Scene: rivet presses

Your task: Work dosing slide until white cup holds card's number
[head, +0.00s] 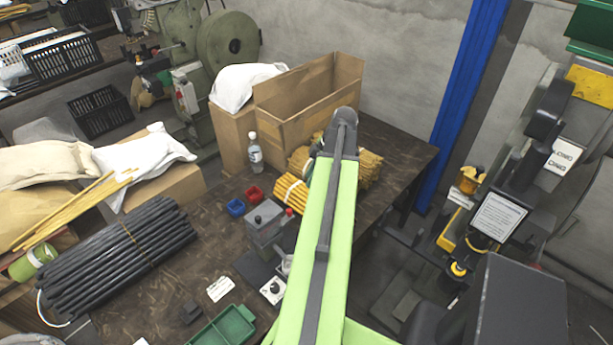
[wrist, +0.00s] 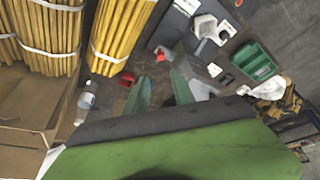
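A grey box-shaped device (head: 266,222) with a dark knob on top and a small red knob at its right stands on the dark table; it seems to be the dosing unit. A white cup (head: 287,264) stands at its front right, partly hidden by my arm; its contents cannot be made out. A small white card (head: 220,288) lies to the front left; its number is too small to read. My gripper (wrist: 160,91) shows in the wrist view with its two green fingers apart and nothing visible between them. In the head view my arm hides the gripper.
Red (head: 254,193) and blue (head: 235,207) bins, a bottle (head: 255,152) and yellow rod bundles (head: 291,193) stand behind the device. A white box with a black knob (head: 272,290) and a green tray (head: 223,329) are in front. Black rods (head: 118,257) lie left.

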